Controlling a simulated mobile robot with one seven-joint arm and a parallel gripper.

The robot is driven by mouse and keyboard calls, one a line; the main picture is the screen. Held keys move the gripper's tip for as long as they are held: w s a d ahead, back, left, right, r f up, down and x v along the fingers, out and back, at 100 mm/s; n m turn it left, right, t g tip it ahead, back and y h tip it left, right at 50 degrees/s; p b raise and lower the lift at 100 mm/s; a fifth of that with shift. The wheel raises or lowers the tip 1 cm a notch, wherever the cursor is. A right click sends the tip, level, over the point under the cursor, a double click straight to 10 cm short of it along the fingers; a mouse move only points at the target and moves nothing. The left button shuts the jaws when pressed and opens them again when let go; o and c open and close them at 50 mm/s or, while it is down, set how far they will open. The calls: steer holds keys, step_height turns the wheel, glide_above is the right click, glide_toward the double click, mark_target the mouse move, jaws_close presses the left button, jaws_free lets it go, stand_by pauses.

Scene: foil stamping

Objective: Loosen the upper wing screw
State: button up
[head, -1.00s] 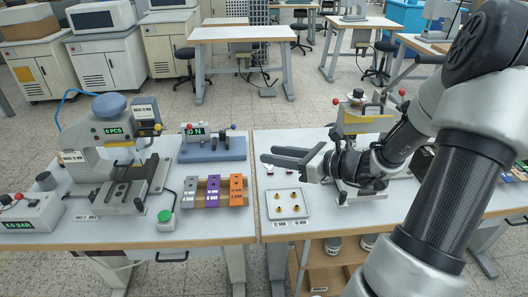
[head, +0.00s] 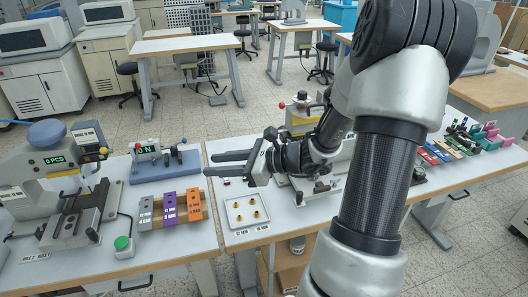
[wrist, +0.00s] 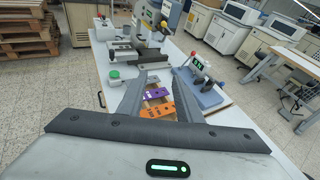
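My gripper (head: 209,164) is open and empty, pointing left above the right table; in the wrist view its two fingers (wrist: 163,82) stand apart with nothing held between them. A press with a yellow band (head: 303,129), a dark top knob and a red ball knob (head: 282,107) stands on the right table, partly hidden behind my arm and wrist. Another press (head: 35,167) with a "0 PCS" display stands on the left table and shows at the top of the wrist view (wrist: 150,25). I cannot make out the upper wing screw in either view.
A tray (head: 232,222) with several small brass parts lies below my gripper. Grey, purple and orange blocks (head: 170,209), a blue fixture reading "0 N" (head: 172,167) and a green button (head: 122,243) are on the left table. Coloured items (head: 437,152) line the far right.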

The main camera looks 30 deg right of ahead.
mark_target(289, 142)
steer(key=s+d+f+m+t+h, duration=0.1)
steer(key=d+f+m+h, duration=0.3)
steer(key=d, duration=0.5)
steer(key=s+d+f+m+t+h+p, duration=0.1)
steer(key=s+d+f+m+t+h, duration=0.1)
steer(key=d, duration=0.7)
steer(key=s+d+f+m+t+h+p, duration=0.1)
steer(key=d+f+m+t+h, duration=0.3)
steer(key=d+h, duration=0.4)
steer(key=shift+s+d+f+m, duration=0.4)
steer(key=shift+f, duration=0.2)
steer(key=shift+s+d+f+m, duration=0.35)
steer(key=shift+f+m, duration=0.05)
steer(key=shift+f, duration=0.15)
steer(key=shift+w+d+h, duration=0.15)
steer(key=shift+w+h, duration=0.05)
steer(key=shift+h, duration=0.2)
steer(key=p+x, duration=0.1)
steer(key=x, duration=1.5)
steer(key=shift+w, duration=0.45)
